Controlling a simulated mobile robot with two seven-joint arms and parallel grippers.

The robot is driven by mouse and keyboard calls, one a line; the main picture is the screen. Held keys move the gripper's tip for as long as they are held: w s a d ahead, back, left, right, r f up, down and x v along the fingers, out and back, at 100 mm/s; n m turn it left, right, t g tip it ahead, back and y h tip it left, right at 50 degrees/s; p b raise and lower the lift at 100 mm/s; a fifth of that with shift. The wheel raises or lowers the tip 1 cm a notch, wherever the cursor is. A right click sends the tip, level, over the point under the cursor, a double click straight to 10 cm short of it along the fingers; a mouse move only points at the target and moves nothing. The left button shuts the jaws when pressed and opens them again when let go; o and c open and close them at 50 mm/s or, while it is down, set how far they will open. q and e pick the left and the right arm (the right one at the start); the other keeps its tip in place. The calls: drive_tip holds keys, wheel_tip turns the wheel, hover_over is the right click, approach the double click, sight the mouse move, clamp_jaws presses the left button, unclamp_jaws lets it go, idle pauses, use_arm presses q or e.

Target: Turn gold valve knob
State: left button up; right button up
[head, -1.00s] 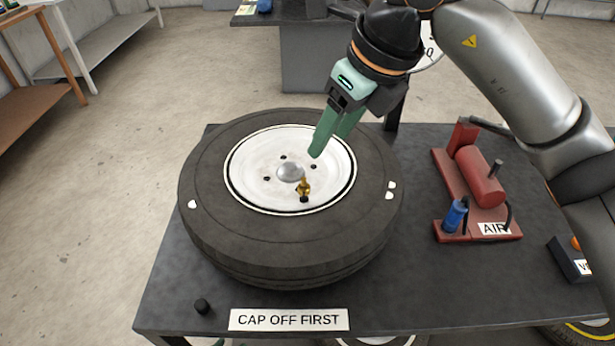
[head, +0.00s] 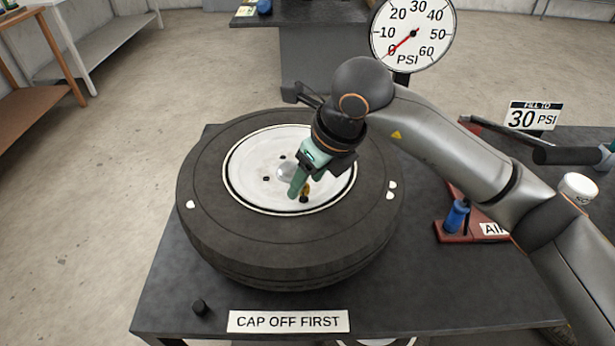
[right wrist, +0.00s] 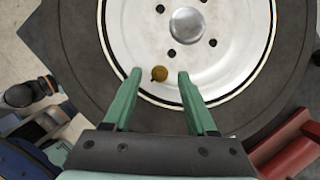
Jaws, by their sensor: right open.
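The gold valve knob (head: 306,188) stands near the rim of the white wheel hub (head: 250,180), with a black piece at its foot. My right gripper (head: 298,192) is over the hub at the knob, and its green fingers partly cover the knob in the head view. In the right wrist view the knob (right wrist: 160,74) shows just beyond the fingertips, between their lines and nearer the left one. My right gripper (right wrist: 158,76) is open with nothing between its fingers.
The black tire (head: 230,245) lies flat on the dark table (head: 170,290). A small black cap (head: 199,307) lies at the front left by the "CAP OFF FIRST" sign (head: 288,321). The red air pump (head: 470,230) is at right, partly behind my arm. A gauge (head: 412,35) reads about 0.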

drive_tip(key=shift+f, duration=0.15)
clamp_jaws()
idle(0.4)
